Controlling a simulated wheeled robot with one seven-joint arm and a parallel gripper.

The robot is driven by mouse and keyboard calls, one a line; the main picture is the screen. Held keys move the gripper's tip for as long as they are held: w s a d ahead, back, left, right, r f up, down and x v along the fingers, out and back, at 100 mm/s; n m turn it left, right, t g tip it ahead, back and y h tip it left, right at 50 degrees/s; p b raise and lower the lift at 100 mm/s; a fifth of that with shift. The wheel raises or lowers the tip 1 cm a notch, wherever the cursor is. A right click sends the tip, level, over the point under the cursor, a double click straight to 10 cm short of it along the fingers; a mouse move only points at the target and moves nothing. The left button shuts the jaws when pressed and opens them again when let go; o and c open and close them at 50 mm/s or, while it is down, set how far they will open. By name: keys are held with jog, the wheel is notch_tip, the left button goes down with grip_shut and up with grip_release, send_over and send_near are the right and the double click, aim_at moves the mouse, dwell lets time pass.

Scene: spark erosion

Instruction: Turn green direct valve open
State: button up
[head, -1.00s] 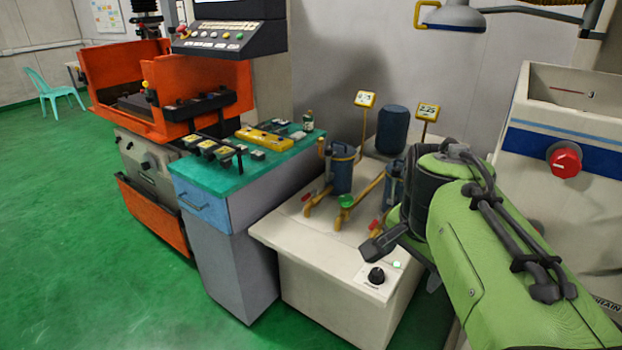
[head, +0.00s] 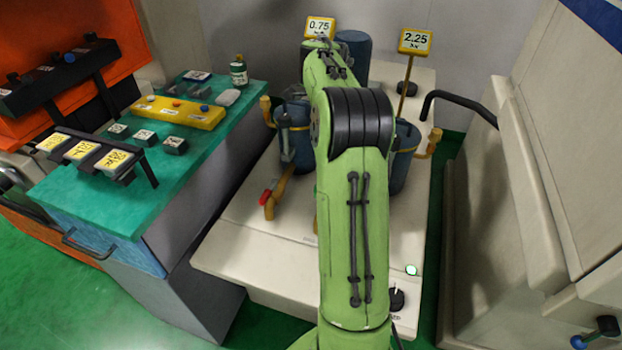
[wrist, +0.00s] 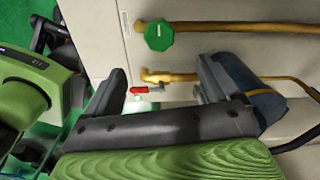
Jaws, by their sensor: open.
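The green valve (wrist: 159,35) is an octagonal knob on a yellow-brown pipe (wrist: 230,27), seen near the top of the wrist view. My gripper (wrist: 160,72) is open and empty, its two dark fingers spread wide. The green valve appears beyond the fingertips, across the gap between them, and not touched. A red-handled lever (wrist: 140,90) on a second pipe shows between the fingers. In the head view my green arm covers the middle of the white tank unit (head: 245,240) and hides the green valve and my gripper.
Blue canisters stand on the unit, left (head: 293,135) and right (head: 404,155) of my arm. A red handle (head: 265,196) sits on the left pipe. A teal-topped cabinet (head: 90,195) is at left.

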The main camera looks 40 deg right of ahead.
notch_tip(320, 180, down, 15)
jog(key=b, duration=0.6)
jog(key=shift+s, duration=0.1)
jog(key=shift+r, duration=0.1)
jog(key=c, duration=1.1)
jog(key=shift+o, duration=0.2)
